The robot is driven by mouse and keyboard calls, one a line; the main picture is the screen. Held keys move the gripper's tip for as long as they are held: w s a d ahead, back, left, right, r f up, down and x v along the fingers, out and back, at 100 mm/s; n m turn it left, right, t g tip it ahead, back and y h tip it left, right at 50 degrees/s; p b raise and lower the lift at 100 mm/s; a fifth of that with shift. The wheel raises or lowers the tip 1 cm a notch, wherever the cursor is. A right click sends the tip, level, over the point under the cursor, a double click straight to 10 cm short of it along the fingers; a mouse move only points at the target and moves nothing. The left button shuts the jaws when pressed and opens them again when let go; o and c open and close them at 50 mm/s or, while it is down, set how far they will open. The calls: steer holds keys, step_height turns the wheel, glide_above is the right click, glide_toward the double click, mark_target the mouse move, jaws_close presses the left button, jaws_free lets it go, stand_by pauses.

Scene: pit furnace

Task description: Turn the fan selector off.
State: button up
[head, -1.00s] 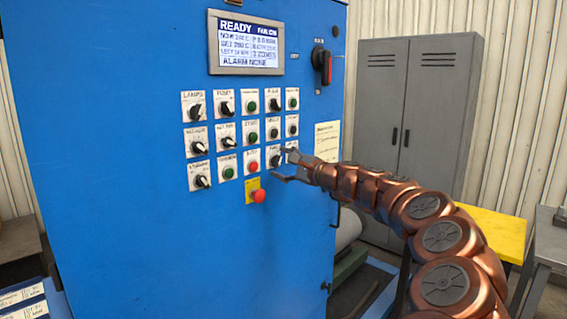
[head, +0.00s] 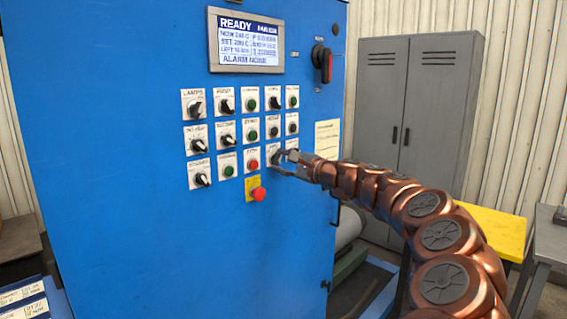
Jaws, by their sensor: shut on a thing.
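The blue control cabinet (head: 110,225) carries several rows of labelled selectors and buttons. The fan selector (head: 275,159) is in the bottom row, at the right of the red button; its label above is too small to read surely. My gripper (head: 279,162) comes in from the right with its fingers at this selector, shut on its knob. The fingers partly hide the knob, so its pointing direction is hard to tell. The screen (head: 247,41) at the top reads READY and ALARM NONE; the text at its top right is blurred.
A red emergency button (head: 258,194) on a yellow plate sits just below left of my gripper. A red-handled switch (head: 322,64) is at the upper right. A grey locker (head: 425,120) and a yellow table (head: 500,228) stand at the right.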

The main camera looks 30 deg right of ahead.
steer(key=shift+f, duration=0.15)
steer(key=shift+f+n+b, duration=0.15)
steer(key=shift+n+b, duration=0.45)
steer(key=shift+b, duration=0.45)
steer(key=n+b, duration=0.4)
steer(key=b, duration=0.2)
steer(key=shift+f, duration=0.1)
steer(key=n+b, duration=0.3)
steer(key=b, duration=0.1)
steer(key=shift+n+b, duration=0.3)
steer(key=shift+r+n+b, duration=0.3)
steer(key=shift+n+b, duration=1.1)
steer(key=o, duration=1.1)
steer(key=shift+r, duration=0.1)
steer(key=shift+o, duration=0.2)
